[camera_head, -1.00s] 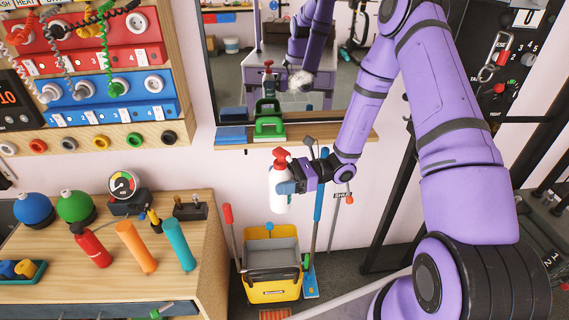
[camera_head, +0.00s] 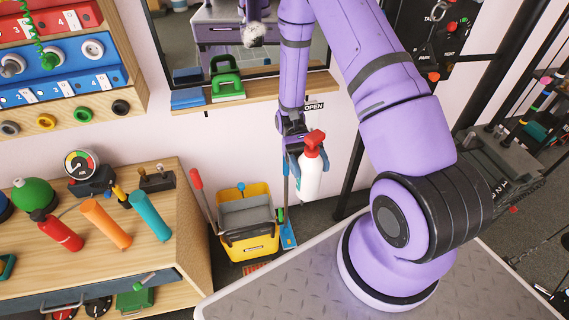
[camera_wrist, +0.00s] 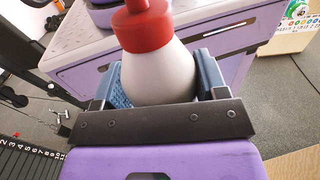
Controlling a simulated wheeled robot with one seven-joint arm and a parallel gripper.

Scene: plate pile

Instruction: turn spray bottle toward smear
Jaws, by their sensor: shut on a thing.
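The spray bottle (camera_head: 310,178) is white with a red spray head and hangs roughly upright in the head view, below the wall shelf. My gripper (camera_head: 294,160) is shut on its body from the left and behind. In the wrist view the bottle (camera_wrist: 158,78) sits between the blue finger pads of my gripper (camera_wrist: 157,92); its red head is cut off by the top edge. A whitish fuzzy patch, seemingly the smear (camera_head: 253,34), shows on the mirror (camera_head: 290,62), up and left of the bottle. Which way the nozzle points is hard to tell.
A yellow bucket (camera_head: 250,240) stands on the floor below. A wooden bench (camera_head: 185,225) with bottles and cylinders is at the left.

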